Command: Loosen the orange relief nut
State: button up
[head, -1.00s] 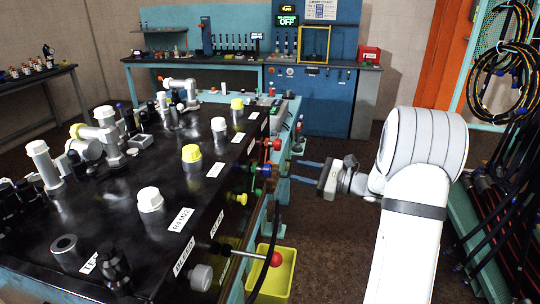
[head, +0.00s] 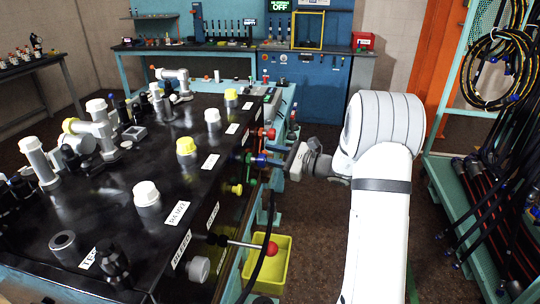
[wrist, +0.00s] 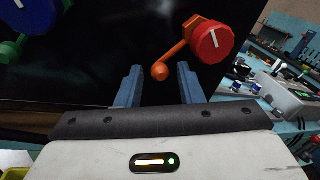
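An orange lever with a ball end (wrist: 172,55) comes out behind a red knob (wrist: 209,39) on the dark panel in the wrist view. I take the orange part to be the relief nut; its centre is hidden behind the knob. My gripper (wrist: 160,68) is open, its two blue fingers apart, with the orange ball showing between the fingertips. I cannot tell whether the fingers touch the ball or how deep it lies. In the head view, the red knob (head: 270,133) is on the bench's right face, and my gripper (head: 274,156) reaches it from the right.
A blue knob (wrist: 33,12) with a green lever sits left in the wrist view. A yellow knob (head: 235,189) and a red-ball lever (head: 271,248) are lower on the bench face, above a yellow bin (head: 272,268). A hose rack stands at right.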

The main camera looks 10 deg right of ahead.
grip_shut()
jog(key=shift+w+d+f+n+y+b, duration=0.3)
jog(key=shift+w+n+b, duration=0.4)
jog(key=shift+n+b, duration=1.55)
jog(key=shift+w+d+f+n+y+b, duration=0.3)
jog(key=shift+w+n+b, duration=0.5)
jog(key=shift+b, duration=2.9)
jog(key=shift+w+d+f+n+y+b, duration=0.2)
jog(key=shift+w+n+y+b, duration=0.3)
jog(key=shift+n+b, duration=1.8)
jog(key=shift+w+r+m+b, duration=0.1)
jog(key=shift+r+m+b, duration=0.05)
jog(key=shift+m+b, duration=0.45)
jog(key=shift+o, duration=0.8)
grip_release()
jog(key=shift+d, duration=0.15)
